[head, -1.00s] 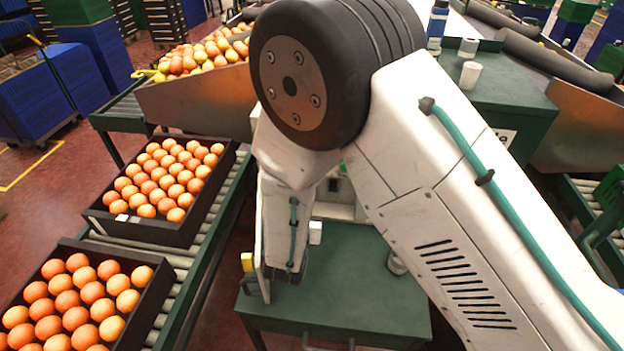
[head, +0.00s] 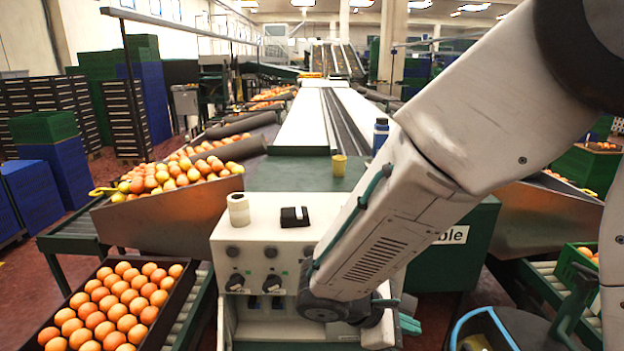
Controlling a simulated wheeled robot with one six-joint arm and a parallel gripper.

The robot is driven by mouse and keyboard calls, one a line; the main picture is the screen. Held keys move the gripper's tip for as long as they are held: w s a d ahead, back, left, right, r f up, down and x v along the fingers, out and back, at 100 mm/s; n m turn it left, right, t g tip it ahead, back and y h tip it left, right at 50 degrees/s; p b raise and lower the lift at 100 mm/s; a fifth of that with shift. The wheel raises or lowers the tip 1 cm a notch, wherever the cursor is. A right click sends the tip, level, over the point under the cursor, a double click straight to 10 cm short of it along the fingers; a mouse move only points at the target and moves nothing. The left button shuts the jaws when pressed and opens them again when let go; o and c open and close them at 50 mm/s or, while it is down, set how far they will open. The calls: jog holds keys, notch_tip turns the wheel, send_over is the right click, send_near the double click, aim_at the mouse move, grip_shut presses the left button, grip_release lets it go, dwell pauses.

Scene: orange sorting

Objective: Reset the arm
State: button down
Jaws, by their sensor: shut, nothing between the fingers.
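My arm reaches down from the upper right in the head view. Its wrist is bent low in front of the white control box (head: 262,213). My gripper (head: 408,324) shows small and partly hidden beside the wrist, at the right of the box. It is shut, with nothing seen in it.
A dark crate (head: 178,303) of oranges sits on rollers at lower left. A metal chute (head: 180,215) holds piled fruit.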

jog(key=s+d+r+m+y, duration=0.4)
jog(key=s+r+m+y, duration=0.1)
jog(key=s+r+m, duration=0.2)
jog(key=s+d+r+m+y, duration=0.5)
jog(key=s+r+m, duration=0.3)
jog(key=s, duration=0.1)
jog(key=shift+s+g, duration=0.15)
jog(key=shift+g, duration=0.25)
